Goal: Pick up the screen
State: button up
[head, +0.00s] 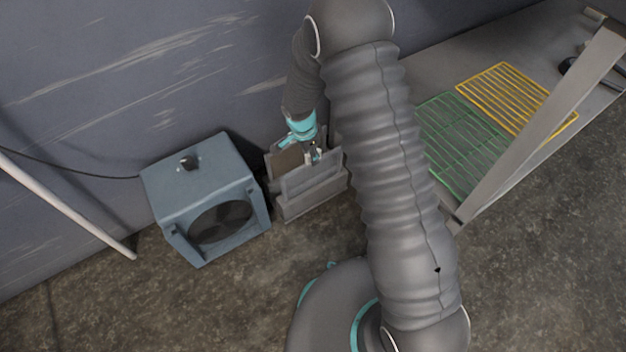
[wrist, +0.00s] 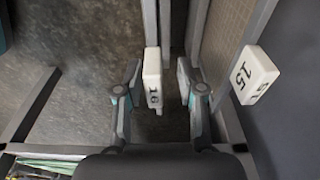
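Two framed screens stand in a grey holder (head: 312,204) on the floor by the wall in the head view. The front screen (head: 310,182) is grey; the one behind (head: 284,161) has a brownish face. In the wrist view a white tag marked 16 (wrist: 152,78) sits between the fingers of my gripper (wrist: 158,88). A second white tag, marked 15 (wrist: 254,75), is to the right, beside a brown mesh screen (wrist: 222,35). My gripper is open, its fingers on either side of tag 16, with a clear gap on the right. Finger contact on the left is unclear.
A blue box with a round fan opening (head: 205,195) stands left of the holder. A grey table (head: 440,75) at right carries a green wire rack (head: 463,140) and a yellow wire rack (head: 515,95). The wall is close behind; floor in front is clear.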

send_over(313, 178)
jog(key=f, duration=0.5)
jog(key=shift+w+d, duration=0.15)
jog(key=shift+w, duration=0.2)
grip_shut()
jog(key=shift+r, duration=0.1)
